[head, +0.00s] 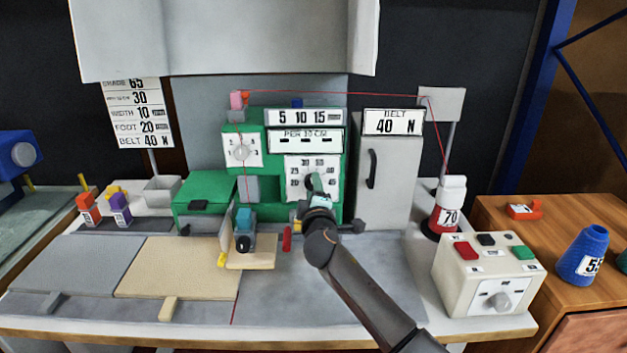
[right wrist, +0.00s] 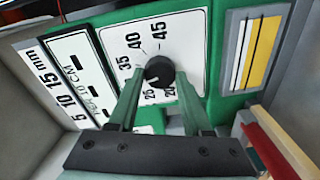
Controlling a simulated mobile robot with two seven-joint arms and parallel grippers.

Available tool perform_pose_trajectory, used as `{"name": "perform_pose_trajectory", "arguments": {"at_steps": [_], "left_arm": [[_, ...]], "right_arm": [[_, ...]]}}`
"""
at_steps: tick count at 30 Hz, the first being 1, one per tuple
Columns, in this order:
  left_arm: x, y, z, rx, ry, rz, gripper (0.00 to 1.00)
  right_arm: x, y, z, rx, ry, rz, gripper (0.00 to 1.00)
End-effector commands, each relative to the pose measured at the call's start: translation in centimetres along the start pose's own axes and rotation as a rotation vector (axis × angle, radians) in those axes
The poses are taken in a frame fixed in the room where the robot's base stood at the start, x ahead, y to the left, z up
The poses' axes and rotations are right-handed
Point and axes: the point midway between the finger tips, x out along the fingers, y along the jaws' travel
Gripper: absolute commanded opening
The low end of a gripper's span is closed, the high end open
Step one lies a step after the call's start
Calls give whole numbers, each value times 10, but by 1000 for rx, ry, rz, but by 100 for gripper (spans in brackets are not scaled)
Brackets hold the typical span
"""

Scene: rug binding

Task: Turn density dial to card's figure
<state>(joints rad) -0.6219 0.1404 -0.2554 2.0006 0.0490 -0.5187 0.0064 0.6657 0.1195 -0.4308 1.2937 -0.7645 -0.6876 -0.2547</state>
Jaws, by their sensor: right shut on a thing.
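The density dial is a round black knob (right wrist: 159,72) on a white plate (right wrist: 195,38) marked from 20 to 45, on the front of the green machine (head: 258,126). My right gripper (right wrist: 160,88) is shut on the knob, one green finger on each side. In the head view my right gripper (head: 316,186) covers most of the knob. Which figure the dial points to is not clear. The display marked PER 10 CM (head: 305,140) shows only dashes. The white card (head: 141,113) hangs at the left; its second row reads 30. My left gripper is not in view.
A second knob (head: 241,152) is left of the dial, with a red thread running past it. A grey cabinet (head: 385,170) marked BELT 40 N stands at the right. A button box (head: 487,265) and thread cone (head: 450,205) stand farther right. Rug pieces (head: 180,268) lie in front.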

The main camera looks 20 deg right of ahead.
Motion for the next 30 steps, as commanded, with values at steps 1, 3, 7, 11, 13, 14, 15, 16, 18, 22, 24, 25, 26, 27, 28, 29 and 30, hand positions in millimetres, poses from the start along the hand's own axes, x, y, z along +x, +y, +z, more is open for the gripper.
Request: {"name": "perform_pose_trajectory", "arguments": {"at_steps": [1, 3, 7, 11, 13, 14, 15, 16, 18, 22, 24, 25, 26, 27, 28, 29, 30], "left_arm": [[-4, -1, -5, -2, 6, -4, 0], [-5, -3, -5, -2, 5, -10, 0], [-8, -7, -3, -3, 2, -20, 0], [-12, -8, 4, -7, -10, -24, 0], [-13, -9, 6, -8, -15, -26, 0], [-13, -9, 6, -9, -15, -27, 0], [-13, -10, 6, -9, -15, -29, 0], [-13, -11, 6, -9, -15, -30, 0], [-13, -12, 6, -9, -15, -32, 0], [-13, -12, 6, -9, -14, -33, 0], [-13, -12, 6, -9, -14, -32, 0], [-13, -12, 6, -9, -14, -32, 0], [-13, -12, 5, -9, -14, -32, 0], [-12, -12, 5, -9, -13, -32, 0], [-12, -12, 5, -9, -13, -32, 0], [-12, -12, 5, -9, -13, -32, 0], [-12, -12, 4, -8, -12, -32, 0]], "right_arm": [[0, 3, -1, -30, -1, -3, 0], [0, 2, -1, -66, -3, -4, 0], [0, 2, -1, -118, -5, -6, 0], [0, 1, 0, -149, -7, -8, 0], [0, 0, 0, -158, -7, -8, 0], [0, 0, 0, -161, -7, -8, 0], [0, 0, 0, -164, -7, -8, 0], [0, 0, 0, -165, -7, -8, 0], [0, 0, 0, -166, -7, -8, 0], [0, 0, 0, -166, -7, -8, 0], [0, 0, 0, -166, -7, -8, 0], [0, 0, 0, -166, -7, -8, 0], [0, 0, 0, -165, -7, -8, 0], [0, 0, 0, -165, -7, -8, 54], [0, 0, 0, -165, -7, -8, 57], [0, 0, 0, -165, -7, -8, 61], [0, 0, 0, -165, -7, -8, 65]]}}
